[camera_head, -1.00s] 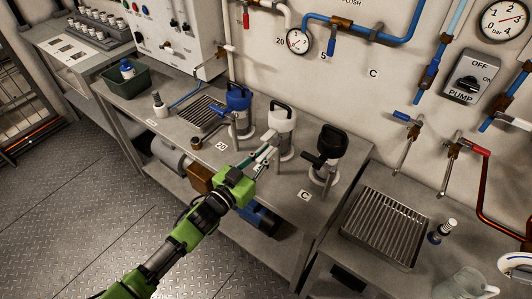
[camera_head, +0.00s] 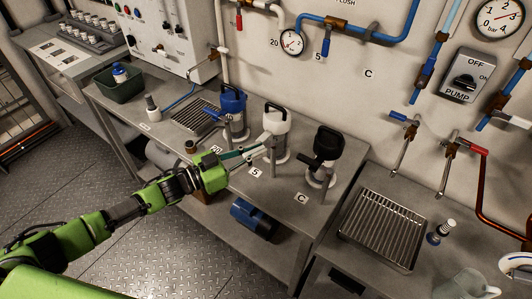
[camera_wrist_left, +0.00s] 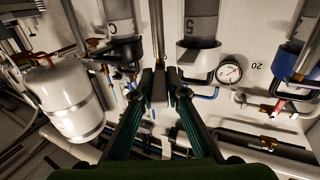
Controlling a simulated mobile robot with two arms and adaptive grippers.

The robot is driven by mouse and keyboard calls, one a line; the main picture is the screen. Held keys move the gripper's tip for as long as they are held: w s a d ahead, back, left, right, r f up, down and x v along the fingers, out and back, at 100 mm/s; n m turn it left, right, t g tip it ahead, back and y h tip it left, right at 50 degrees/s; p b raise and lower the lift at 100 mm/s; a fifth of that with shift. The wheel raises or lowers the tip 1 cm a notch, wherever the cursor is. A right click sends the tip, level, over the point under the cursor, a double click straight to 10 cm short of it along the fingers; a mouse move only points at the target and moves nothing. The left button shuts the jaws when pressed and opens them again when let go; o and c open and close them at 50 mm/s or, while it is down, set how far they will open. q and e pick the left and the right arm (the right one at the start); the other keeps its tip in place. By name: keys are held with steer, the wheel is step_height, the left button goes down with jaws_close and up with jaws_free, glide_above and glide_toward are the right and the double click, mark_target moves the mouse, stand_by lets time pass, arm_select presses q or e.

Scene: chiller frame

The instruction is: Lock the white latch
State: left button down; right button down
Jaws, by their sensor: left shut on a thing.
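The white canister (camera_head: 279,122) with a black top handle stands on the bench between a blue and a black canister. Its white latch (camera_head: 266,140) sticks out low on its left side. My left gripper (camera_head: 247,153) reaches in from the left and is shut on the latch, largely covering it. In the left wrist view, the pale latch (camera_wrist_left: 159,92) sits between the two dark green fingertips (camera_wrist_left: 160,78). My right gripper is not in view.
The blue canister (camera_head: 233,106) stands close left of the white one, the black canister (camera_head: 327,145) to the right. A metal rack (camera_head: 382,228) lies on the right bench. The bench front (camera_head: 262,195) is largely clear.

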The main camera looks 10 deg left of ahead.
arm_select(q)
steer(key=c, duration=2)
jaws_free()
